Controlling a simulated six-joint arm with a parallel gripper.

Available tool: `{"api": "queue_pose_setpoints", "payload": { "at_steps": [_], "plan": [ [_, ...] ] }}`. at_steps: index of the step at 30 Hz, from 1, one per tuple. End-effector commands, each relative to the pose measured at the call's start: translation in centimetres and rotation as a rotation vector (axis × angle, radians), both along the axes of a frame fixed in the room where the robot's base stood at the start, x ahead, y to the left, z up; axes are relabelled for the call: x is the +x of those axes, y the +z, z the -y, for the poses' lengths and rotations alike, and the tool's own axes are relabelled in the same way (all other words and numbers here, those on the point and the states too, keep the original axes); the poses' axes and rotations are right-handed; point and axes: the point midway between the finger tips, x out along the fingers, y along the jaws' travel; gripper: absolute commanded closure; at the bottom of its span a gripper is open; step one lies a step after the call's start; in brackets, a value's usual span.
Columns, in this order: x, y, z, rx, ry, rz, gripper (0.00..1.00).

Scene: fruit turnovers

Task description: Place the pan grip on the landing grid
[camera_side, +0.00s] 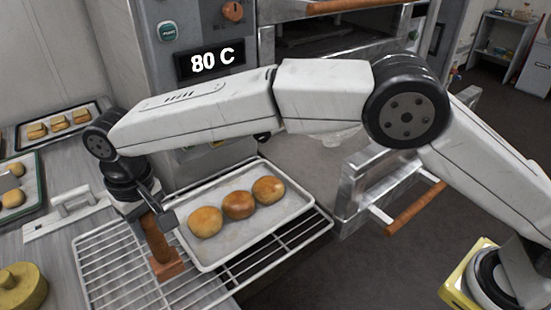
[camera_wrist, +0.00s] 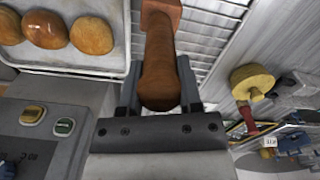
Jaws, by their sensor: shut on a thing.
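The pan grip (camera_side: 156,238) is a brown-orange handle with a block-shaped foot. My gripper (camera_side: 154,208) is shut on its upper part and holds it roughly upright, foot down. In the wrist view the pan grip (camera_wrist: 158,55) runs between the two dark fingers of my gripper (camera_wrist: 158,85). The landing grid (camera_side: 103,262) is a metal wire rack. The foot of the pan grip is over the left-middle part of the grid, at or very near its wires; I cannot tell if it touches. The grid also shows in the wrist view (camera_wrist: 208,35).
A white tray (camera_side: 203,263) with three browned buns (camera_side: 238,205) covers the grid's right side. The grid's left and front are bare. A yellow round object (camera_side: 20,287) stands at the front left. Other pastry trays (camera_side: 92,106) lie behind left. An oven reading 80 C (camera_side: 212,62) stands behind.

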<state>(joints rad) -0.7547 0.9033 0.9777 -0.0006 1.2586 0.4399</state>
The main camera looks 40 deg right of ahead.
Motion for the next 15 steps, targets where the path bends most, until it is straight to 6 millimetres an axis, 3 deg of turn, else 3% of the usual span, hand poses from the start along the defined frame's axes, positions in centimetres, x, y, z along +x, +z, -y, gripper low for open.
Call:
{"api": "queue_pose_setpoints", "payload": {
  "at_steps": [9, 15],
  "plan": [
    [0.3, -2.9, -0.2, 0.0, 0.0, -0.001, 1.0],
    [0.3, -3.5, -0.3, 0.0, 0.0, 0.001, 1.0]
  ]
}}
